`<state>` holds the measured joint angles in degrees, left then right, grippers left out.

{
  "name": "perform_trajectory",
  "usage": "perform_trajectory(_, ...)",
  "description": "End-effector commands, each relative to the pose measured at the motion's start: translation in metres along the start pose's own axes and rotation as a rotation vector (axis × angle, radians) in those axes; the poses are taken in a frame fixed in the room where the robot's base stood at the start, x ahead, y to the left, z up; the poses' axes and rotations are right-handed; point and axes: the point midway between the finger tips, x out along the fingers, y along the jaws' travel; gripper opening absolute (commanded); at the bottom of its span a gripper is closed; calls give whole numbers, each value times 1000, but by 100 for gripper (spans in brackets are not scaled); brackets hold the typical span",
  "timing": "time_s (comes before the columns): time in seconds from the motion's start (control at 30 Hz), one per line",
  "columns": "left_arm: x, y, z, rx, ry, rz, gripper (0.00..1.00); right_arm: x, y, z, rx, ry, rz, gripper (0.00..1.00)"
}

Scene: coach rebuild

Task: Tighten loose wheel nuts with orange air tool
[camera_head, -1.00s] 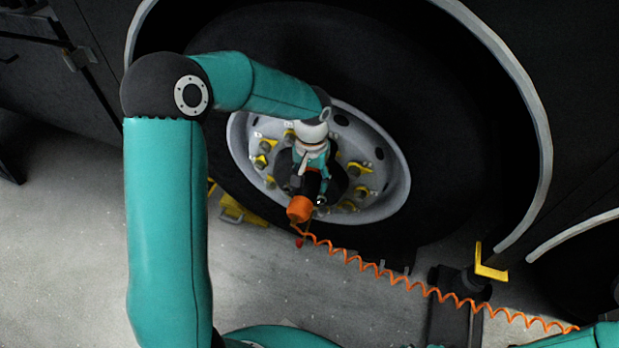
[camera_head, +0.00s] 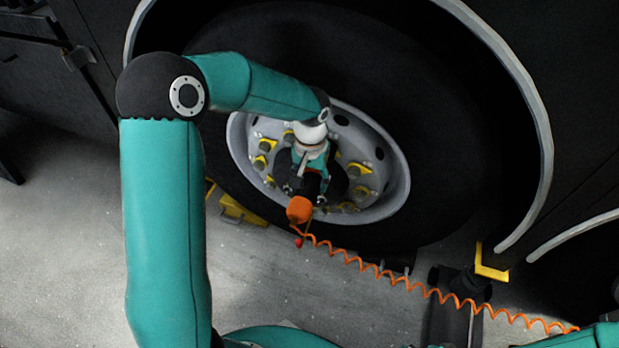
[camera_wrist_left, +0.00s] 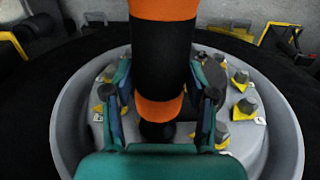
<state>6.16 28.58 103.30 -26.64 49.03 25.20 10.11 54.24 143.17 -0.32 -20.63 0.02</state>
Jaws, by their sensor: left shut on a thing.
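My left gripper (camera_head: 308,186) is shut on the orange and black air tool (camera_head: 299,209) in front of the wheel hub. In the left wrist view, the gripper fingers (camera_wrist_left: 160,105) close on both sides of the air tool (camera_wrist_left: 165,50). The grey wheel rim (camera_head: 392,195) carries several nuts with yellow pointers, such as one nut at the left (camera_head: 265,146) and one nut at the right (camera_head: 361,169). In the left wrist view, nuts (camera_wrist_left: 240,77) show around the tool. The tool's working end and the hub centre are partly hidden. My right gripper is not in view.
An orange coiled hose (camera_head: 400,279) runs from the tool to the lower right. A yellow chock-like piece (camera_head: 240,210) lies on the floor below the tyre (camera_head: 450,150). A yellow bracket (camera_head: 490,264) stands at the right. Grey floor at lower left is clear.

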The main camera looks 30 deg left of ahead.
Motion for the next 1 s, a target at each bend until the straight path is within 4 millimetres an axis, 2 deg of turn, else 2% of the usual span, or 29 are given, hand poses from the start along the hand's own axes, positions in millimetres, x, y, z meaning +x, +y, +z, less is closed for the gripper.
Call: perform_trajectory(1.0,0,0,61,0,-3,0,0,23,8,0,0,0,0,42)
